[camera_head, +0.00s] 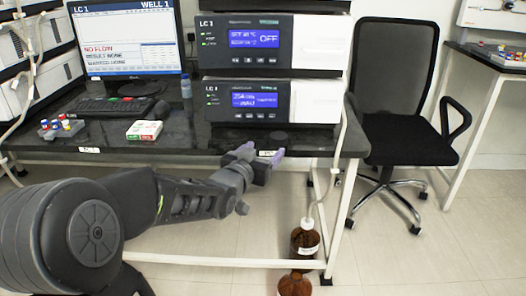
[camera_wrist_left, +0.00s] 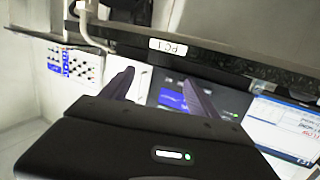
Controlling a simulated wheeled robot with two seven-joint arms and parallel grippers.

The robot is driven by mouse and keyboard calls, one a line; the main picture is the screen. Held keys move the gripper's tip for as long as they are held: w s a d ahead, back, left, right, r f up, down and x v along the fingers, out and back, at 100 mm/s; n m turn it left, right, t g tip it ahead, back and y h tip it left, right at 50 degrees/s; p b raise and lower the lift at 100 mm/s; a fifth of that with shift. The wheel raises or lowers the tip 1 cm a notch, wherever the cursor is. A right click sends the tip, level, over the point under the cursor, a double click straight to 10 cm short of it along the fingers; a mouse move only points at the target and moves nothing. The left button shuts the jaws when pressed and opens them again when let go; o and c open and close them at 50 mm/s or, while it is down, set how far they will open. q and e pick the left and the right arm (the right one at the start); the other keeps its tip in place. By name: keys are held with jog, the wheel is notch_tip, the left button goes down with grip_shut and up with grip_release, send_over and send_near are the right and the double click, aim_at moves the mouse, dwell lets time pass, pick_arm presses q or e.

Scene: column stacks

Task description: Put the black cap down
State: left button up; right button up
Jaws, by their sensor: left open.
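My left gripper (camera_head: 268,160) is at the front edge of the dark bench (camera_head: 205,143), in front of the lower LC 1 unit. Its jaws are apart in the left wrist view (camera_wrist_left: 157,88), and I see nothing between the fingers. The wrist view shows the bench edge with a white label beyond the fingers. My right gripper is in neither view.
Brown bottles (camera_head: 305,242) stand below at the right, one with a tube. A black chair (camera_head: 395,90) stands right.

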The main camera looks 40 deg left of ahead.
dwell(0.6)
pick_arm(q)
jog(key=d+f+g+h, duration=0.2)
jog(key=d+f, duration=0.4)
jog(key=f, duration=0.3)
jog(key=s+d+f+g+h, duration=0.1)
jog(key=d+f+g+h, duration=0.1)
jog(key=d+f, duration=0.65)
jog(key=d+f+g+h, duration=0.2)
jog(key=d+f, duration=0.2)
jog(key=f, duration=0.7)
jog(key=s+d+f+g+h, duration=0.1)
jog(key=s+d+f+g, duration=0.3)
jog(key=s+d+f, duration=0.5)
jog(key=s+d+f+m+g+h, duration=0.1)
jog(key=s+d+f+g, duration=0.3)
jog(key=s+d+f, duration=0.5)
jog(key=s+d, duration=0.1)
jog(key=s, duration=0.4)
jog(key=shift+s+d+f+g+h, duration=0.2)
jog(key=shift+s+f+g+h, duration=0.1)
jog(key=shift+s+g, duration=0.1)
